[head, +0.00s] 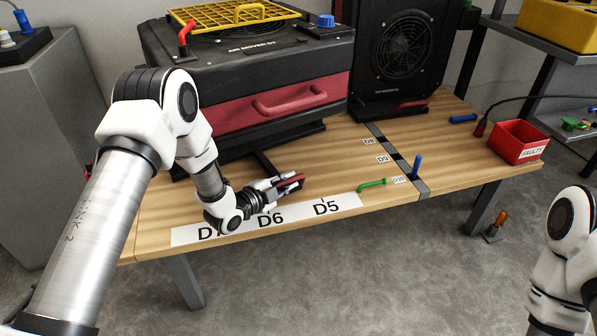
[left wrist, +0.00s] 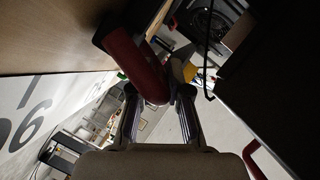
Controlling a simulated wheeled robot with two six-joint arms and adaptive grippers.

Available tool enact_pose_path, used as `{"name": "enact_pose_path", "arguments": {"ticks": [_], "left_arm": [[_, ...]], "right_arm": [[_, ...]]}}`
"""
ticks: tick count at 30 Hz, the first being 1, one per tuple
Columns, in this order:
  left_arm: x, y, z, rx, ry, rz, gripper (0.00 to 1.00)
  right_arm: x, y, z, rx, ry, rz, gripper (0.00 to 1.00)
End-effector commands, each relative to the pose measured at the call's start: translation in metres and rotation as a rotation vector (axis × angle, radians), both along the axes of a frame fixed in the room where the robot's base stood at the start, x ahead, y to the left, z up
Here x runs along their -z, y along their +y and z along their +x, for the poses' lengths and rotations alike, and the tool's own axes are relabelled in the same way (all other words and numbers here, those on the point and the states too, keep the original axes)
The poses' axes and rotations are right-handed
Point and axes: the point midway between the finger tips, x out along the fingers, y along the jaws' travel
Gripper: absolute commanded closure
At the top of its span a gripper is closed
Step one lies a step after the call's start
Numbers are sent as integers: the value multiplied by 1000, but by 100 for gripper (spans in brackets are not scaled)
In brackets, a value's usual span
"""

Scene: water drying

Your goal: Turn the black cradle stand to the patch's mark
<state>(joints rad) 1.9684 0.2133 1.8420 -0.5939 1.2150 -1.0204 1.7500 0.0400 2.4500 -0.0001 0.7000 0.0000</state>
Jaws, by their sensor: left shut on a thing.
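The black cradle stand (head: 263,160) shows under the large black and red air mover (head: 220,105), with a dark bar reaching towards the table's front. My left gripper (head: 287,184) is shut on the red grip (head: 293,178) near the end of this bar. In the left wrist view the red grip (left wrist: 137,62) lies between the fingers of my left gripper (left wrist: 158,100). A white scale strip (head: 345,202) with D7, D6 and D5 runs along the front edge, and the wrist hides part of D7. My right gripper is out of view.
A second air mover (head: 400,50) stands at the back right beside a dark strip with D8, D9 and D10. A green tool (head: 371,184), a blue peg (head: 417,166) and a red FAULTY bin (head: 516,143) are on the right.

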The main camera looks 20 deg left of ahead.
Motion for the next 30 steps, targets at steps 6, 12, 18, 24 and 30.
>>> {"name": "enact_pose_path", "arguments": {"ticks": [6,12,18,24,30], "left_arm": [[-6,42,-34,171,4,-2,100],[-3,82,-58,352,3,3,100],[1,119,-73,509,3,4,100],[2,145,-81,620,5,4,100],[2,157,-84,674,6,2,100]], "right_arm": [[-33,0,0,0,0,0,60],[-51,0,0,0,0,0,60],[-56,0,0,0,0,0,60],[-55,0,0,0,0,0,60],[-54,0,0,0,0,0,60]]}}
